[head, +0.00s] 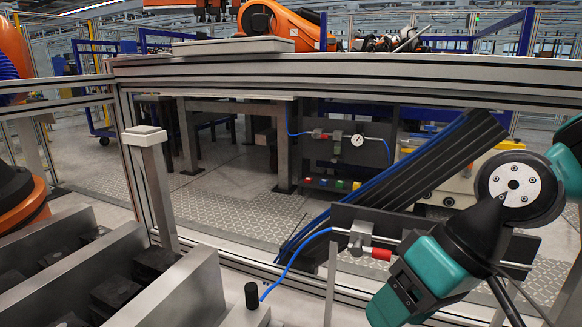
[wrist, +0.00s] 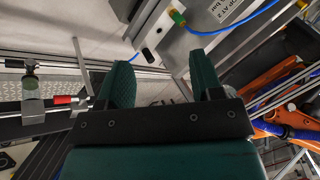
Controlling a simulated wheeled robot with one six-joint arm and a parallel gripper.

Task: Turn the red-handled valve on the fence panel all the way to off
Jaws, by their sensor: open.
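The red valve handle (head: 381,254) sticks out to the right of a silver valve body (head: 360,238) on a dark panel (head: 345,216) at the fence. It lies roughly along the pipe. In the wrist view the red handle (wrist: 64,99) is at the left, beside the left finger and outside the jaws. My gripper (wrist: 162,77) is open, with its two teal fingers apart and nothing between them. In the head view my teal gripper (head: 430,275) is just right of and below the handle; its fingertips are hard to make out there.
A blue hose (head: 290,265) runs from the valve to a grey block with a black knob (head: 251,295). A metal post (head: 152,180) stands left. A fence rail (head: 350,72) crosses above. Another panel with a gauge (head: 357,140) is behind the fence.

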